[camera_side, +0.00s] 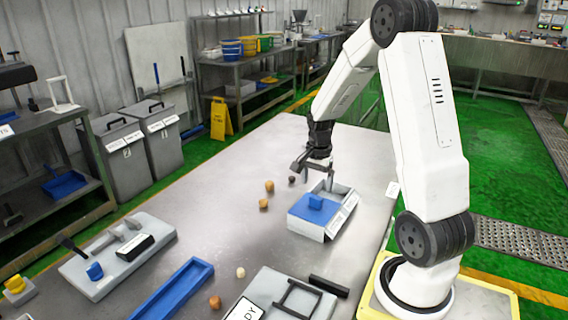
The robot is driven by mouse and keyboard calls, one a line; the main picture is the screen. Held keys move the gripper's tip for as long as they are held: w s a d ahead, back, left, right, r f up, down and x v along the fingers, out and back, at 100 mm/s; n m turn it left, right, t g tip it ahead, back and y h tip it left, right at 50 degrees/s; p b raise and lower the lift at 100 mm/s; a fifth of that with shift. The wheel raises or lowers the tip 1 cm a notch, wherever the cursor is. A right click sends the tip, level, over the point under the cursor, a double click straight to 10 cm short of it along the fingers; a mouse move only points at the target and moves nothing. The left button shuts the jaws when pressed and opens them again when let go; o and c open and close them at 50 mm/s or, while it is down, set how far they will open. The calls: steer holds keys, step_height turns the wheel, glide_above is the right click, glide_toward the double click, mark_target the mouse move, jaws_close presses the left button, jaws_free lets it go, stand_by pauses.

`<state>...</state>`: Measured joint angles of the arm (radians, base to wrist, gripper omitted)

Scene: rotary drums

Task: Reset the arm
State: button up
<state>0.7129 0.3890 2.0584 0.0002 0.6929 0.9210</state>
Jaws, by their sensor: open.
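My gripper (314,172) hangs at the end of my white arm, over the back part of the grey metal table (215,205). Its fingers point down and stand apart, with nothing visible between them. It is just above and behind a light grey box (312,228) with a blue top (313,209). A small blue block-like knob (315,202) stands on that blue top. From this angle I cannot tell whether a fingertip touches the box's back rim.
Small brown balls (269,186) lie left of the box, and a pale one (240,272) lies nearer. A blue tray (178,290), a grey board with tools (118,255) and a grey plate with a black frame (290,298) occupy the front. The table's back left is clear.

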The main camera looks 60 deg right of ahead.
steer(key=shift+r, duration=0.75)
steer(key=s+a+n+t, duration=0.1)
steer(key=a+n+t, duration=0.1)
steer(key=a+n, duration=1.6)
steer(key=a, duration=0.7)
steer(key=shift+s+a+n+t, duration=0.2)
steer(key=shift+n+t, duration=0.1)
steer(key=shift+n, duration=0.1)
